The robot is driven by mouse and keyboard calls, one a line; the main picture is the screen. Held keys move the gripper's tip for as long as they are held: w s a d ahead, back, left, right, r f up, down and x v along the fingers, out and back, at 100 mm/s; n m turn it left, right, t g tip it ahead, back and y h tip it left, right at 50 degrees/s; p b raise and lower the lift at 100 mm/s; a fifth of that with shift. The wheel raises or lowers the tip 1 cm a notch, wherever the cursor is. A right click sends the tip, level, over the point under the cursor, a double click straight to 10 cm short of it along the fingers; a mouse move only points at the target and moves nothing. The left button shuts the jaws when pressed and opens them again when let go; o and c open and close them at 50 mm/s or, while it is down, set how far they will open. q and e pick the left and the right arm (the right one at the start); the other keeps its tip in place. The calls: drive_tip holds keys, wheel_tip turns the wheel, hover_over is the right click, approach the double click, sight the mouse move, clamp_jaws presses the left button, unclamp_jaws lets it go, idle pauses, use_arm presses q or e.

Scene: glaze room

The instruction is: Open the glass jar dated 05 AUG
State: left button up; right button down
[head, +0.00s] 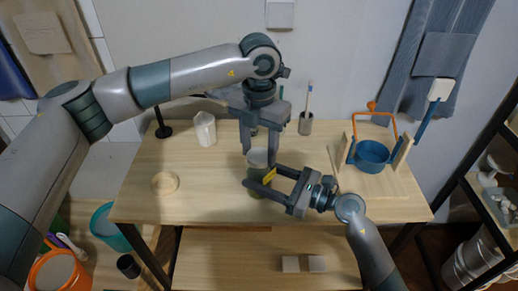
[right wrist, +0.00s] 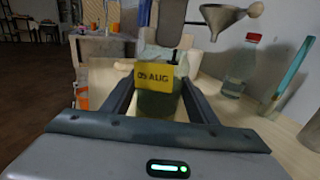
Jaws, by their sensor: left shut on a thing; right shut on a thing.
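The glass jar (head: 256,159) stands upright near the middle of the wooden table. Its lower part looks dark green and its upper part pale and clear. In the right wrist view the jar (right wrist: 158,105) carries a yellow label (right wrist: 153,76) reading 05 AUG. My right gripper (head: 262,178) is shut around the jar's body from the right. My left gripper (head: 259,153) points down from above, its fingers either side of the jar's top. It is shut on what appears to be the lid, mostly hidden by the fingers; I cannot tell whether it still touches the jar.
A round wooden piece (head: 165,183) lies at the left of the table. A white block-like object (head: 205,129), a black stand (head: 162,128) and a brush cup (head: 305,125) stand at the back. The table's front left is clear.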

sight(259, 155)
use_arm(q)
drive_tip(key=n, duration=1.1)
drive_tip(key=shift+n, duration=0.4)
drive_tip(key=n, duration=0.3)
drive_tip(key=shift+w, duration=0.1)
drive_tip(key=shift+r, duration=0.3)
drive_tip(key=shift+r, duration=0.35)
drive_tip(key=shift+r, duration=0.6)
drive_tip(key=shift+r, duration=1.9)
